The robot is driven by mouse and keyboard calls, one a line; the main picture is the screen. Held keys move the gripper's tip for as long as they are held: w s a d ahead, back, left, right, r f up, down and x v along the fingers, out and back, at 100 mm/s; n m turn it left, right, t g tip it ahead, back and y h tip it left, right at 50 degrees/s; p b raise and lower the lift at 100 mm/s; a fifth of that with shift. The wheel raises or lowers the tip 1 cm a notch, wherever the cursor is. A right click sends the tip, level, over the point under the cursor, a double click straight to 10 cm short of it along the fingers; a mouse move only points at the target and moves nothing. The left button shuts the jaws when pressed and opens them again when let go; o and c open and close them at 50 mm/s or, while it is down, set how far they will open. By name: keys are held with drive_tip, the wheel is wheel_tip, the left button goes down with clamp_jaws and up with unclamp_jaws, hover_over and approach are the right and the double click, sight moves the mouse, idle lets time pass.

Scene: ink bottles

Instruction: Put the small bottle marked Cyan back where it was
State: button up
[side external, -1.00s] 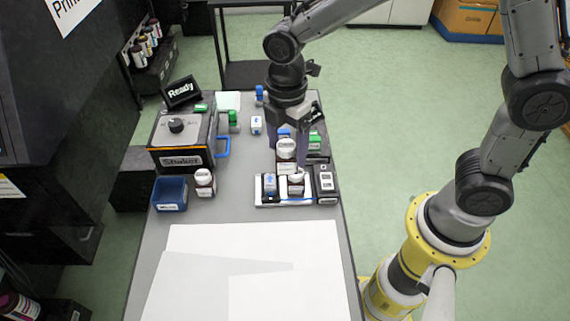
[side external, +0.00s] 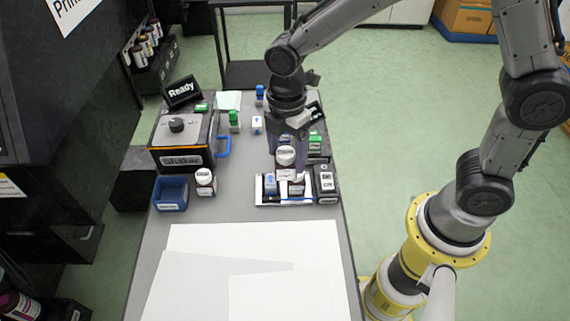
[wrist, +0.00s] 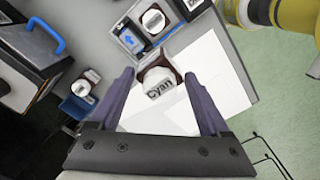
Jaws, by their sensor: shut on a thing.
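The small bottle marked Cyan (wrist: 157,84), white-capped with a dark brown body, is between my gripper's two fingers in the wrist view. In the side view its white cap (side external: 286,156) shows between the fingers of my gripper (side external: 288,158), just behind the white tray (side external: 262,203). My gripper (wrist: 158,92) is shut on it. The bottle's underside is hidden, so I cannot tell whether it touches the table.
A dark labelled box (side external: 326,184) stands at the tray's right. A green-topped block (side external: 315,142) is right of my gripper. A white-capped bottle (side external: 205,182) and blue bin (side external: 171,194) stand left, before the shaker (side external: 183,140). White sheets (side external: 250,245) cover the front table.

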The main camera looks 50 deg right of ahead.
drive_tip(key=shift+w+r, duration=0.1)
drive_tip(key=shift+r, duration=0.05)
drive_tip(key=w+a+f, duration=0.1)
drive_tip(key=w, duration=0.2)
drive_tip(key=w+a+f, duration=0.1)
drive_tip(key=w+f, duration=0.1)
drive_tip(key=w+a+f, duration=0.1)
drive_tip(key=w, duration=0.2)
drive_tip(key=shift+w+a+f, duration=0.1)
drive_tip(key=shift+w+f, duration=0.05)
drive_tip(key=shift+w, duration=0.2)
drive_tip(key=w+a+f, duration=0.1)
drive_tip(key=w+f, duration=0.3)
drive_tip(key=f, duration=0.1)
drive_tip(key=shift+a, duration=0.3)
drive_tip(key=shift+w+f, duration=0.15)
drive_tip(key=shift+f, duration=1.65)
drive_tip(key=shift+f, duration=0.15)
drive_tip(key=o, duration=1.2)
